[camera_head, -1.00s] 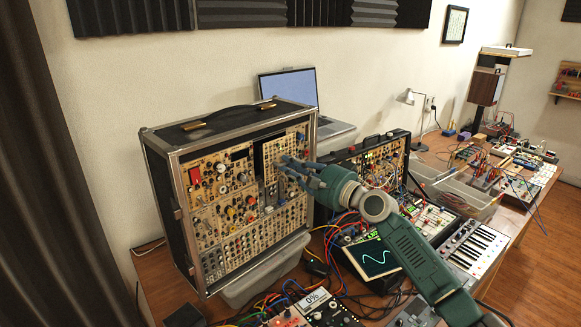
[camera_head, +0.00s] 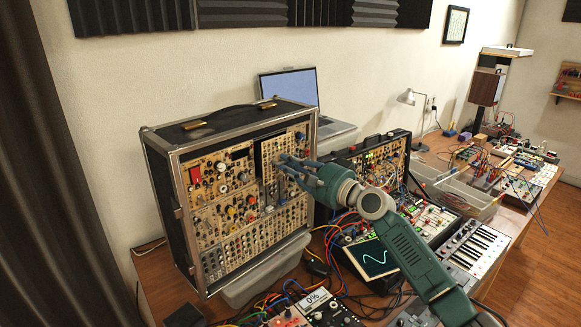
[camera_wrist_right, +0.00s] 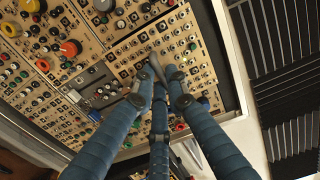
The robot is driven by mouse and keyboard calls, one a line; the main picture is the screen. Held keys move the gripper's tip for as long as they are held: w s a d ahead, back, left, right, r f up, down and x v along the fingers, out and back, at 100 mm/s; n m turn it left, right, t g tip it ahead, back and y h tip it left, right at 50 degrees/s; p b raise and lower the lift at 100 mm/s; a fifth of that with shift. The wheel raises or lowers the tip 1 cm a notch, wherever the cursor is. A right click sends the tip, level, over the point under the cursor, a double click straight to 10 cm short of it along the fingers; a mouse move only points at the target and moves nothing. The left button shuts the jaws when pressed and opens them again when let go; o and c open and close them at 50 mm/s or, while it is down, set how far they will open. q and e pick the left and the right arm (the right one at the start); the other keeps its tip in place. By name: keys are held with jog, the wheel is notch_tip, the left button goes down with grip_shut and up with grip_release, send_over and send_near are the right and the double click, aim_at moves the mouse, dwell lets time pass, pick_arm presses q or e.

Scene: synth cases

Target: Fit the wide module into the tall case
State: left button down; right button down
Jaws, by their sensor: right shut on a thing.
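The tall case (camera_head: 161,190) stands upright at the left of the table, its front filled with tan modules. My right gripper (camera_head: 284,164) is at its upper right front, shut on the wide module (camera_head: 283,147), a tan panel with many small jacks and knobs. A dark gap shows along the module's left and top edges in the head view. In the right wrist view, my fingers (camera_wrist_right: 163,78) meet at the wide module (camera_wrist_right: 178,42), with a dark strip between it and the case's metal frame (camera_wrist_right: 231,62). Its seating depth cannot be told. My left gripper is not in view.
A laptop (camera_head: 289,88) stands behind the case. A smaller synth case (camera_head: 393,150), an oscilloscope screen (camera_head: 374,258) and a keyboard (camera_head: 472,248) lie to the right. Patch cables and a pedal (camera_head: 318,298) crowd the table front.

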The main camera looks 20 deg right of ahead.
aim_at(281, 174)
jog(key=shift+b+x, duration=0.7)
jog(key=shift+x, duration=0.9)
jog(key=c, duration=1.7)
grip_release()
jog(key=shift+r, duration=0.1)
jog(key=shift+o, duration=0.2)
jog(key=shift+s+d, duration=0.15)
jog(key=shift+s, duration=0.05)
jog(key=v, duration=1.1)
jog(key=shift+s, duration=0.35)
